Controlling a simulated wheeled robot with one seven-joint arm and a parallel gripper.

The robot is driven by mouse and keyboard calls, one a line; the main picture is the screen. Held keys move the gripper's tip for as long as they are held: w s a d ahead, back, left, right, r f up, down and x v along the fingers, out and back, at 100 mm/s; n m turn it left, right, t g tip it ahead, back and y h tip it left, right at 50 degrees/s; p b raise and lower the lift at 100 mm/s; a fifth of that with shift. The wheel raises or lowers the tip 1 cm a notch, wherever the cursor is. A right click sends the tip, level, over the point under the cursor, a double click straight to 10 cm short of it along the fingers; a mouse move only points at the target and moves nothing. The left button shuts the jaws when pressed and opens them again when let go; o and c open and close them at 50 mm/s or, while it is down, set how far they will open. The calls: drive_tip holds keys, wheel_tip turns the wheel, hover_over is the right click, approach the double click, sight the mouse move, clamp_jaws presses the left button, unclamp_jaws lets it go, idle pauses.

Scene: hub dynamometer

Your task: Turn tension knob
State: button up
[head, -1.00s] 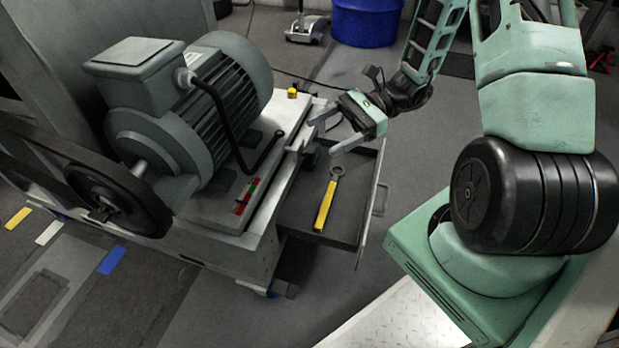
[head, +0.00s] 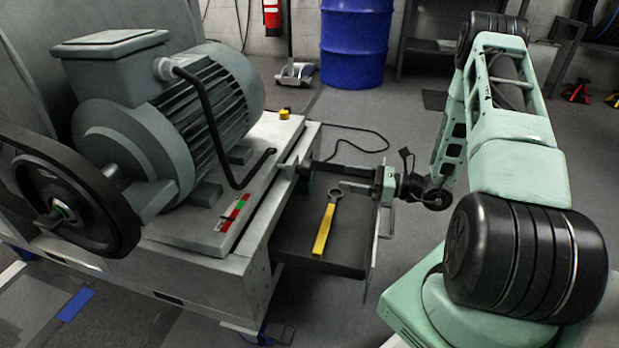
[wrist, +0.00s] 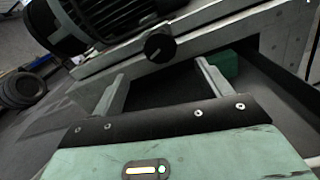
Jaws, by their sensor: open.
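The tension knob (wrist: 158,47) is a round black knob with a light pointer line, on the side of the grey machine base in the wrist view. In the head view the knob (head: 305,171) is a small dark shape at the base's right side, partly obscured by a finger. My gripper (head: 326,174) is open and points left at that side. In the wrist view my gripper (wrist: 160,72) has its two fingers spread, with the knob showing beyond and between the tips. Nothing is between the fingers, and I see no contact with the knob.
An open drawer (head: 290,249) below my gripper holds a yellow-handled wrench (head: 325,229). The grey motor (head: 165,125) with a black bent bar stands on the base. A yellow button (head: 284,113) sits at the base's far corner. A blue drum (head: 354,45) stands behind.

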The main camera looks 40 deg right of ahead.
sight(313, 172)
drive_tip(key=b+x, duration=0.3)
drive_tip(key=x, duration=0.6)
drive_tip(key=shift+w+a+f+b, duration=0.15)
drive_tip(key=shift+w+a+b, duration=0.15)
drive_tip(key=shift+b, duration=0.1)
drive_tip(key=shift+w+a, duration=0.4)
drive_tip(key=shift+w, duration=0.2)
drive_tip(key=c, duration=1)
